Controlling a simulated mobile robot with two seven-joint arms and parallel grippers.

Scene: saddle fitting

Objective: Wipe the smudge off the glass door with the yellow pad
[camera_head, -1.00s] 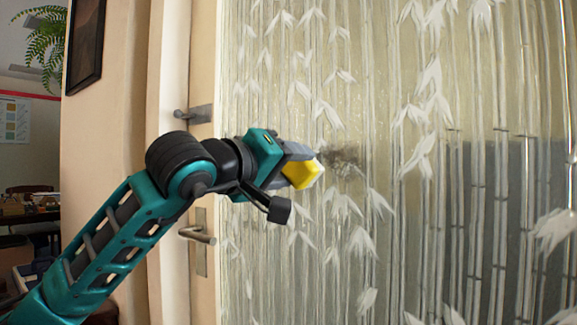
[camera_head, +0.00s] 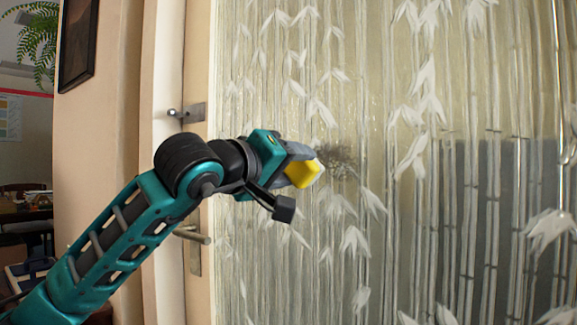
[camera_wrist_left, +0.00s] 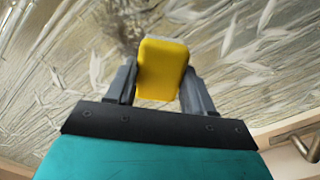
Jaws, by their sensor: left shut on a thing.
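My left gripper (camera_head: 299,168) is shut on the yellow pad (camera_head: 304,174), near the left part of the glass door (camera_head: 400,230). The pad also shows between the two fingers in the left wrist view (camera_wrist_left: 161,68). The dark, speckled smudge (camera_head: 341,162) is on the glass just right of the pad in the head view. In the left wrist view the smudge (camera_wrist_left: 124,30) shows beyond the pad's upper left, partly hidden by it. I cannot tell whether the pad touches the glass. My right gripper is not in view.
The door has a bamboo and leaf pattern. A lever handle (camera_head: 192,235) and a lock fitting (camera_head: 187,113) sit on its left frame. A dark picture frame (camera_head: 77,42) and a fern (camera_head: 40,38) are at the upper left. A cluttered table (camera_head: 22,213) stands at far left.

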